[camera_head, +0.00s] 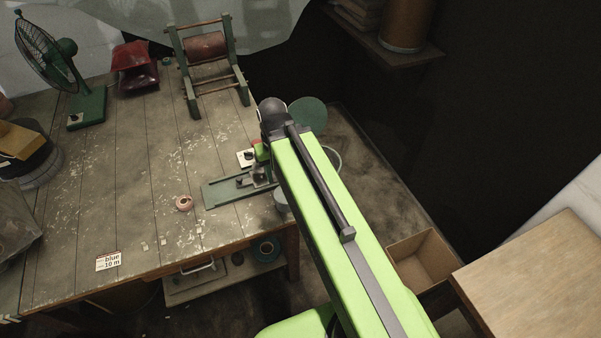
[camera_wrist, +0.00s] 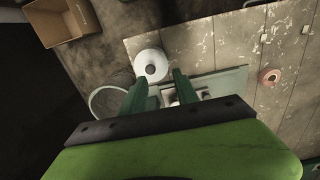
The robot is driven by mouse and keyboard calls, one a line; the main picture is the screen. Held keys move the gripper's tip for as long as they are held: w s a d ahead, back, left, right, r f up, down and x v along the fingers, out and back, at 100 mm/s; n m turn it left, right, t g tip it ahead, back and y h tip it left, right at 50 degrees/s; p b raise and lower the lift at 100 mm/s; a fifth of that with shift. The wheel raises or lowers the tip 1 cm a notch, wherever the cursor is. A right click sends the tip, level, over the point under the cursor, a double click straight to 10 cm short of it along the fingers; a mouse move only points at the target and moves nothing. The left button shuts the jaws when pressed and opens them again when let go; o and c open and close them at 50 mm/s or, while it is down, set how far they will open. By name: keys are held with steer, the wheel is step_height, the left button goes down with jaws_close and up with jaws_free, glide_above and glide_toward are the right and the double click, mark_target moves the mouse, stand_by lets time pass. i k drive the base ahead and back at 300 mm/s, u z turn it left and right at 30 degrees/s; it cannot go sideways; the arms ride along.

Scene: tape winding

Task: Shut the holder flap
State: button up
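The holder, a green plate with small metal and dark parts on it, lies at the table's right front edge in the head view (camera_head: 228,190). Its plate also shows in the wrist view (camera_wrist: 228,82). I cannot make out the flap or how far it stands open. My gripper (camera_wrist: 160,82) is open, its two dark green fingers apart over the holder's end. Small light and dark parts of the holder show between and behind the fingers. I cannot tell whether a finger touches them. In the head view my arm hides most of the gripper and the holder's right end.
A white roll (camera_wrist: 151,65) sits close beyond the fingertips. A pink tape roll (camera_head: 183,203) lies left of the holder. A "blue 10 m" card (camera_head: 108,261) lies at the front left. An open cardboard box (camera_head: 422,257) stands right of my arm. Paper scraps litter the table.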

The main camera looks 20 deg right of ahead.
mark_target(311, 111)
steer(key=i, duration=0.25)
steer(key=z, duration=0.1)
steer(key=k, duration=1.35)
steer(key=u, duration=0.2)
steer(key=i, duration=0.5)
steer(key=z, duration=0.6)
steer(key=i, duration=1.4)
steer(key=u, duration=0.55)
